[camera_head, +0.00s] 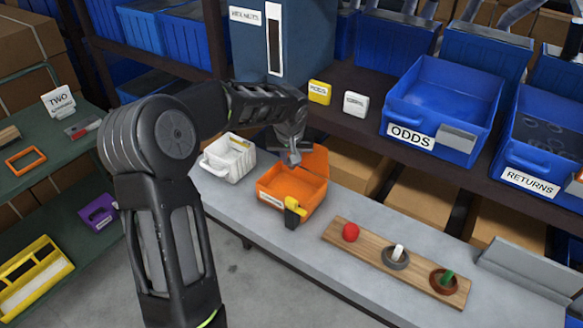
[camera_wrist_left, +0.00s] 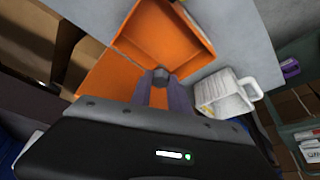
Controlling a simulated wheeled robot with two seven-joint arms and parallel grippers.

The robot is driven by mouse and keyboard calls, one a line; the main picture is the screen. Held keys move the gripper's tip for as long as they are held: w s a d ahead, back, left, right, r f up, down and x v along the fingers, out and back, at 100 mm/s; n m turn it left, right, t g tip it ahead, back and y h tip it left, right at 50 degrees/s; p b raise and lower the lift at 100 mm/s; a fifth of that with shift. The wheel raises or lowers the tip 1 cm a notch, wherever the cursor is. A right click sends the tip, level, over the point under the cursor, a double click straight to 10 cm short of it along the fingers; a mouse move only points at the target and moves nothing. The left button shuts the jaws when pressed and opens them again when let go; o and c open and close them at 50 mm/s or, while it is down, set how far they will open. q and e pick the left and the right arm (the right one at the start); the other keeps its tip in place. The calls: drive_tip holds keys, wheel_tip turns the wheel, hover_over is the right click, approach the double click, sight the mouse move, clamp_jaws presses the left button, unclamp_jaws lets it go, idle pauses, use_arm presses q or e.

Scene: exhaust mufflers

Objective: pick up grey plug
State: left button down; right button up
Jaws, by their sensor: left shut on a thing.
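My left gripper (camera_head: 293,157) is over the back left part of an open orange box (camera_head: 278,200). It is shut on the grey plug (camera_wrist_left: 160,76), a small dark grey piece between the fingertips in the left wrist view. There the gripper (camera_wrist_left: 160,86) has the orange box (camera_wrist_left: 165,40) just beyond it. The plug is too small to make out clearly in the head view. I cannot tell whether it touches the box. My right gripper is not in view.
A white basket (camera_head: 230,160) stands left of the orange box. A yellow-and-black piece (camera_head: 294,210) is at the box's front. A wooden board (camera_head: 330,230) with a red ball, a grey ring and a brown ring lies to the right. Blue bins stand on the shelf behind.

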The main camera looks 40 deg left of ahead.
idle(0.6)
use_arm(q)
drive_tip(key=s+d+r+m, duration=0.1)
drive_tip(key=d+m, duration=0.1)
drive_tip(key=d, duration=0.5)
drive_tip(key=s+d+m+h, duration=0.1)
drive_tip(key=d+m, duration=0.1)
drive_tip(key=d, duration=0.6)
drive_tip(key=s+d+r+m+h, duration=0.1)
drive_tip(key=d+m, duration=0.1)
drive_tip(key=d, duration=0.6)
drive_tip(key=shift+s+r+t, duration=0.3)
drive_tip(key=shift+s, duration=0.05)
drive_tip(key=shift+a, duration=0.15)
